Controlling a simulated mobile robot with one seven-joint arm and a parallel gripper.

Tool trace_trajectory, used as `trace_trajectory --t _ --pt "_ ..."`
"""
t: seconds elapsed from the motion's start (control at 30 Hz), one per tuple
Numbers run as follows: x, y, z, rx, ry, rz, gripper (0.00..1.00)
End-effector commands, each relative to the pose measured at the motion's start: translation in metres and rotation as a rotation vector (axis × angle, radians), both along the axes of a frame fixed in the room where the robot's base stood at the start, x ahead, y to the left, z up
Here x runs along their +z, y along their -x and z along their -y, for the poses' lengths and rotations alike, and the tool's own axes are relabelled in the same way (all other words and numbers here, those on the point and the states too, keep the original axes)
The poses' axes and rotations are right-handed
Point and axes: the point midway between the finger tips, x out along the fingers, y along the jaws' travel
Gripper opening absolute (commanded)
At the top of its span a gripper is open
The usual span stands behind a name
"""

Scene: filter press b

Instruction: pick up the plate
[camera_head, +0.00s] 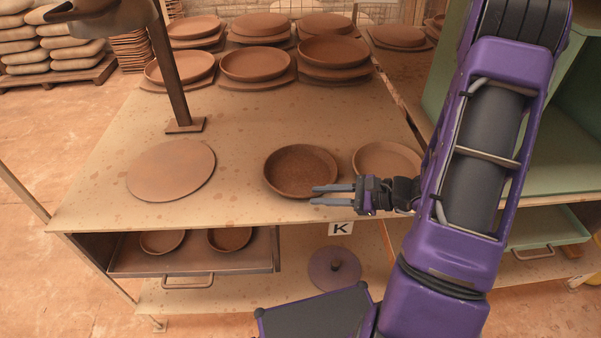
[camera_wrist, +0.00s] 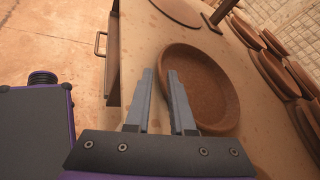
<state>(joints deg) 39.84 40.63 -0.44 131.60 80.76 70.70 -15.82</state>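A round, shallow, dark brown plate (camera_head: 300,166) with a raised rim lies near the front edge of the table. In the wrist view the plate (camera_wrist: 215,85) fills the middle right. My gripper (camera_head: 313,195) comes in from the right at the plate's front right rim. Its two fingers are apart with nothing between them that I can see as held. In the wrist view the gripper (camera_wrist: 160,72) has one finger over the plate's inside and the other outside the rim. I cannot tell whether the fingers touch the plate.
A lighter plate (camera_head: 385,156) lies to the right, partly behind my gripper. A flat disc (camera_head: 171,170) lies at the left, near a metal post (camera_head: 174,70). Stacked plates (camera_head: 257,64) fill the back. A drawer (camera_head: 195,262) and a lower shelf (camera_head: 215,295) are below the tabletop.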

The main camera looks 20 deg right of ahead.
Motion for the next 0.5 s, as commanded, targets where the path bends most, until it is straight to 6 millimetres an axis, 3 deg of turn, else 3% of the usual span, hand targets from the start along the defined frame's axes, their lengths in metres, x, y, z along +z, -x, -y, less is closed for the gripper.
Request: trace_trajectory --t 0.5 --pt "-0.022 -0.033 -0.043 0.003 0.0 0.0 0.22"
